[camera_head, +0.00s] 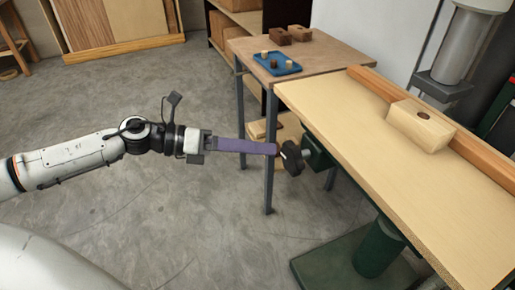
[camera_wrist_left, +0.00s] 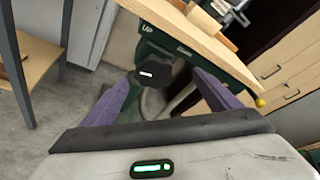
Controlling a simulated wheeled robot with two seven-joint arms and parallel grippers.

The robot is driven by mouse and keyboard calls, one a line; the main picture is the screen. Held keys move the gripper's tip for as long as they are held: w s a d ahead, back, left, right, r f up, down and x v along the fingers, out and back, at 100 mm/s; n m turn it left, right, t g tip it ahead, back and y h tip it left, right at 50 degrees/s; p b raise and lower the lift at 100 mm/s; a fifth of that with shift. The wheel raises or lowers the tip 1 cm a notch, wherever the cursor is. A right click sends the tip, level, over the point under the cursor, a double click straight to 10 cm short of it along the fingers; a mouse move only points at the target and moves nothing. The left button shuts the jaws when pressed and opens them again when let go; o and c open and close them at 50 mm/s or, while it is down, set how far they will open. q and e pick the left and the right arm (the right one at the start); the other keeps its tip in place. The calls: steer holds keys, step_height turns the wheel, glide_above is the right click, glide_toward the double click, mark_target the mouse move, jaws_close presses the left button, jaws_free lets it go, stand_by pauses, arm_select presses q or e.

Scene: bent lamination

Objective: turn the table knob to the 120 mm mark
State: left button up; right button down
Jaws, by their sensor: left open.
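The table knob (camera_head: 292,158) is a dark lobed handwheel on the green housing under the near edge of the wooden machine table (camera_head: 345,130). In the left wrist view the black knob (camera_wrist_left: 156,74) with a small white mark shows ahead, between the two purple fingers. My left gripper (camera_head: 274,149) is level, with its fingertips close to the knob; in the left wrist view the left gripper (camera_wrist_left: 164,78) is open around the line to it. I cannot tell whether the fingers touch it. No 120 mm mark is readable. My right gripper is not in view.
A pale wooden block (camera_head: 420,126) lies on the machine table by an orange-brown fence (camera_head: 480,150). A side table (camera_head: 262,50) holds a blue tray (camera_head: 277,66) with small pieces and brown blocks (camera_head: 281,36). Below is a green column (camera_head: 376,255). Floor on the left is clear.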

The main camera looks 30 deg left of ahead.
mark_target(288, 158)
arm_select(q)
step_height(288, 158, down, 5)
steer(key=s+d+m+t+b, duration=0.1)
steer(key=s+d+t+b, duration=0.1)
steer(key=t+b, duration=0.5)
steer(key=shift+g+y, duration=0.4)
steer(key=shift+g, duration=0.5)
steer(key=x, duration=0.3)
steer(key=p+x, duration=0.1)
steer(key=x, duration=0.2)
steer(key=p+x, duration=0.1)
steer(key=x, duration=0.2)
steer(key=shift+w+a+r, duration=0.1)
steer(key=shift+w+r, duration=0.2)
steer(key=shift+r, duration=0.05)
steer(key=shift+w+d+f, duration=0.1)
steer(key=shift+w+d, duration=0.15)
steer(key=shift+w, duration=0.05)
